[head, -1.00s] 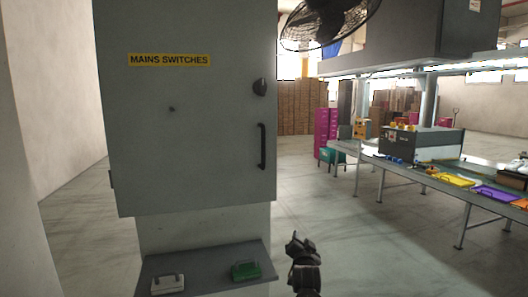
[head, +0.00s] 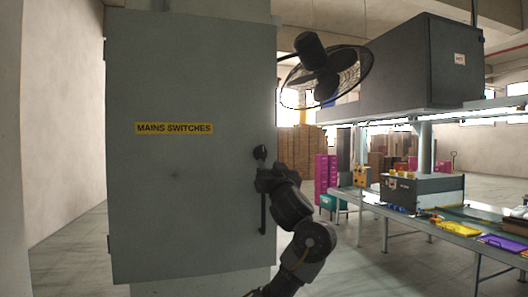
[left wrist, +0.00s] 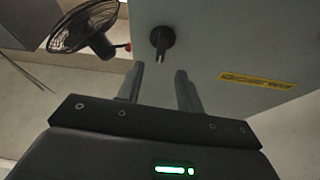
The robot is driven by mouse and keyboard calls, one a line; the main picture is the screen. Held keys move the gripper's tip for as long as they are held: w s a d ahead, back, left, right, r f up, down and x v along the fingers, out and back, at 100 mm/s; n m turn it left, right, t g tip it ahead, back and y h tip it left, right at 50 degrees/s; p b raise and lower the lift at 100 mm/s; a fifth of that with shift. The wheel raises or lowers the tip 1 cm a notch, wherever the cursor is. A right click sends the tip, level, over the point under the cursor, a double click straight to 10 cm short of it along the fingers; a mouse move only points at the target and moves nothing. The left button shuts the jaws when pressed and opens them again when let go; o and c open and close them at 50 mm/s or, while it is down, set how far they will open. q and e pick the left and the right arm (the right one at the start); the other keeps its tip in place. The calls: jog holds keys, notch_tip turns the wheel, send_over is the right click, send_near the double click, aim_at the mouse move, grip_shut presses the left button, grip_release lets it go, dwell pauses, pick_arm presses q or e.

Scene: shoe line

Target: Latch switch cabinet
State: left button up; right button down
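The grey switch cabinet (head: 190,220) has its door closed, with a yellow "MAINS SWITCHES" label (head: 174,128). A black latch knob (head: 260,152) sits near the door's right edge, above a black vertical bar handle (head: 263,214). My left gripper (head: 264,172) is raised in front of the door just below the knob and partly hides the handle's top. In the left wrist view my left gripper (left wrist: 158,82) is open and empty, its two fingers apart. The knob (left wrist: 162,40) shows just beyond the fingertips, not between them. My right gripper is not in view.
A black fan (head: 322,72) hangs right of the cabinet. A long bench (head: 450,228) with a grey machine (head: 422,190) and coloured trays stands at the right, below a dark overhead box (head: 415,60). Floor between cabinet and bench is partly clear.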

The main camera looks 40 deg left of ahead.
aim_at(263, 154)
pick_arm(q)
jog(key=p+x, duration=0.4)
jog(key=x, duration=0.3)
jog(key=shift+a+r, duration=0.25)
jog(key=shift+w+a, duration=0.3)
jog(key=shift+w, duration=0.05)
jog(key=c, duration=0.7)
jog(key=shift+o, duration=0.2)
jog(key=shift+f+n+g+y+b, duration=0.15)
jog(key=shift+n+g+y+b, duration=0.15)
jog(key=shift+n+b, duration=0.3)
jog(key=shift+n, duration=0.4)
jog(key=shift+r, duration=0.2)
jog(key=o, duration=0.7)
jog(key=shift+c, duration=0.2)
